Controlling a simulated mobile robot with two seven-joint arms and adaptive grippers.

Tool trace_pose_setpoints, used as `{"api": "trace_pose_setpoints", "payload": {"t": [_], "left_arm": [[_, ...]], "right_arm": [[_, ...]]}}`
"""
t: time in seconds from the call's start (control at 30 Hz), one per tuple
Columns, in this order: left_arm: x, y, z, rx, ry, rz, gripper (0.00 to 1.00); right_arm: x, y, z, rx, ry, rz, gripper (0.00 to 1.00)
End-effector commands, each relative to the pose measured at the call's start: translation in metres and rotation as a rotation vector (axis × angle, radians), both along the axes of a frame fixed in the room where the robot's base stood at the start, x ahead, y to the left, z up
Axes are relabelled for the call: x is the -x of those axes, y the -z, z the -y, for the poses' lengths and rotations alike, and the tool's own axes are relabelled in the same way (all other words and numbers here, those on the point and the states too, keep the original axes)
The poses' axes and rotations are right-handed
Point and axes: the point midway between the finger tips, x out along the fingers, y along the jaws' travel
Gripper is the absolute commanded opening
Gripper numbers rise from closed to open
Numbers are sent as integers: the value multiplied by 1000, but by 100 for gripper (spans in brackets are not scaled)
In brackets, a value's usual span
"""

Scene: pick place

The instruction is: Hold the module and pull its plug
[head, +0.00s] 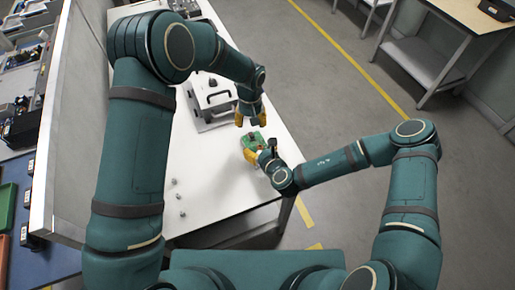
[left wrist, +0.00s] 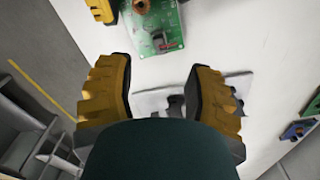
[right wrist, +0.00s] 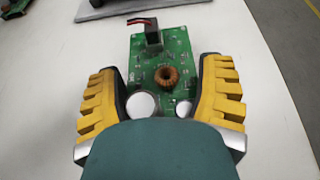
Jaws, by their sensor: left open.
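The module is a green circuit board (head: 249,142) with a copper coil (right wrist: 168,78), lying on the white table. Its dark plug (right wrist: 154,38) with red and black wires stands at the board's far end in the right wrist view. My right gripper (head: 258,152) has a finger at each side edge of the board; its fingers close in on the near part (right wrist: 162,98). My left gripper (head: 250,112) is open and empty, pointing down beyond the board's plug end. In the left wrist view its fingers (left wrist: 160,85) are apart, with the plug (left wrist: 160,41) ahead of them.
A grey case (head: 212,97) on a flat plate stands on the white table (head: 225,180) behind the board. Several small metal parts (head: 181,196) lie at the table's left. A partition (head: 62,130) borders the left side. The table's front middle is clear.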

Motion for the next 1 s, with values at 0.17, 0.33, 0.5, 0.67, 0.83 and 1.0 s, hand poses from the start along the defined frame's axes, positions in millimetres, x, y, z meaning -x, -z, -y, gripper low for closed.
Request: {"api": "trace_pose_setpoints", "payload": {"t": [0.17, 0.33, 0.5, 0.67, 0.83, 1.0], "left_arm": [[-1, -3, 0, 0, -21, 1, 48], [-4, -23, -1, -2, -203, 4, 48], [-5, -40, -2, 0, -383, 2, 48], [-5, -36, -3, -2, -435, -2, 48], [-4, -10, -3, -2, -434, -4, 48], [-5, 21, -3, -2, -432, -4, 48]], "right_arm": [[0, 1, 0, 1, 0, -3, 26], [1, 2, 1, 2, 0, -4, 26], [1, 2, 1, 2, 0, -5, 26], [1, 2, 1, 3, 0, -5, 26], [1, 3, 1, 3, 0, -6, 26], [1, 3, 1, 2, 0, -7, 26]]}}
